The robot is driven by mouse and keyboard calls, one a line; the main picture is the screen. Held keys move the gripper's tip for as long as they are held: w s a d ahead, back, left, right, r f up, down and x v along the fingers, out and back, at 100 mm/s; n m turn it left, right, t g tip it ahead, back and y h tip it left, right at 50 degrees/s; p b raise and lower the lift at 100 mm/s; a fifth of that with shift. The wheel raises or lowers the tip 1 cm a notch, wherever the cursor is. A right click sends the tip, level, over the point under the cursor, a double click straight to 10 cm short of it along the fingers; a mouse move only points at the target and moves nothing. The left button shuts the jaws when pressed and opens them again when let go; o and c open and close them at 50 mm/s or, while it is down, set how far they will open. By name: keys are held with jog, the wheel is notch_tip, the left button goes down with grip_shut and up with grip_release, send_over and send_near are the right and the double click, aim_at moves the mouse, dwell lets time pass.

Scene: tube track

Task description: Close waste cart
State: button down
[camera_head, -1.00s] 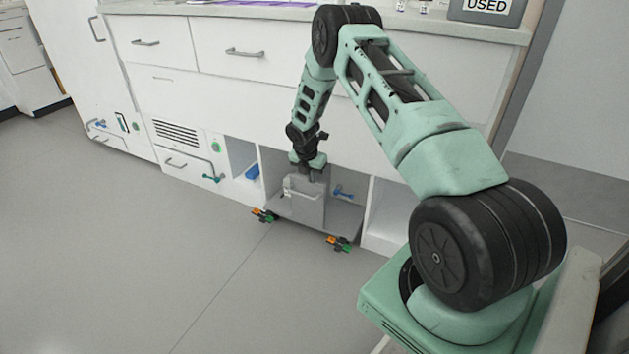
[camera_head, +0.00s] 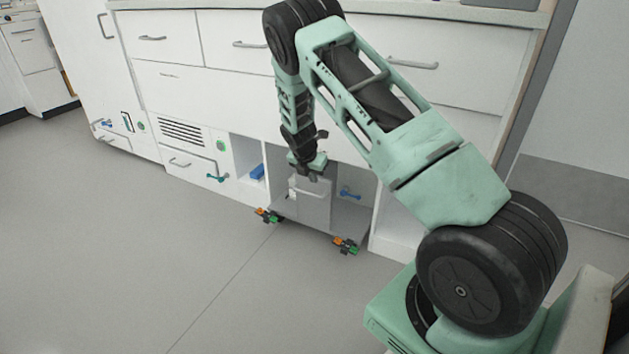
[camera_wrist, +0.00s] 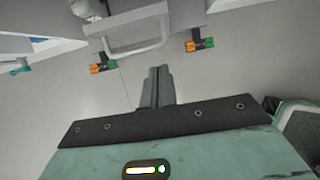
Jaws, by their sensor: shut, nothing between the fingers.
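The waste cart (camera_head: 314,206) is a low grey cart with an upright front panel and a pale bar handle. It stands in an open bay under the white counter, its front edge near the bay's opening. Orange and green casters show at its front corners. In the wrist view the cart's handle (camera_wrist: 138,48) is at the top, with a caster on each side. My gripper (camera_head: 312,176) is just above the cart's front panel in the head view. In the wrist view my gripper's fingers (camera_wrist: 158,72) are together and empty, apart from the handle.
White drawers (camera_head: 247,44) with bar handles line the counter above. The grey floor (camera_head: 130,250) in front is clear.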

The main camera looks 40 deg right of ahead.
aim_at(325, 181)
jog(key=b+x, duration=0.3)
jog(key=x, duration=0.5)
jog(key=shift+s+a, duration=0.1)
jog(key=shift+a, duration=0.1)
jog(key=shift+w+d+b, duration=0.25)
jog(key=shift+d+b, duration=0.2)
jog(key=shift+d, duration=0.15)
jog(key=shift+w+d+b, duration=0.2)
jog(key=shift+d+b, duration=0.2)
jog(key=shift+d, duration=0.15)
jog(key=shift+w+d+r+b, duration=0.1)
jog(key=shift+w+d+b, duration=0.05)
jog(key=shift+d, duration=0.25)
jog(key=shift+w+d+r+b, duration=0.1)
jog(key=shift+d+b, duration=0.05)
jog(key=shift+d, duration=0.2)
jog(key=shift+w+d+r+p, duration=0.1)
jog(key=shift+w+d+p, duration=0.05)
jog(key=shift+d+p, duration=0.3)
jog(key=shift+w+d+r+p, duration=0.1)
jog(key=shift+w+d+p, duration=0.05)
jog(key=shift+d+p, duration=0.3)
jog(key=shift+w+d+f, duration=0.15)
jog(key=shift+d, duration=0.2)
jog(key=shift+a, duration=0.15)
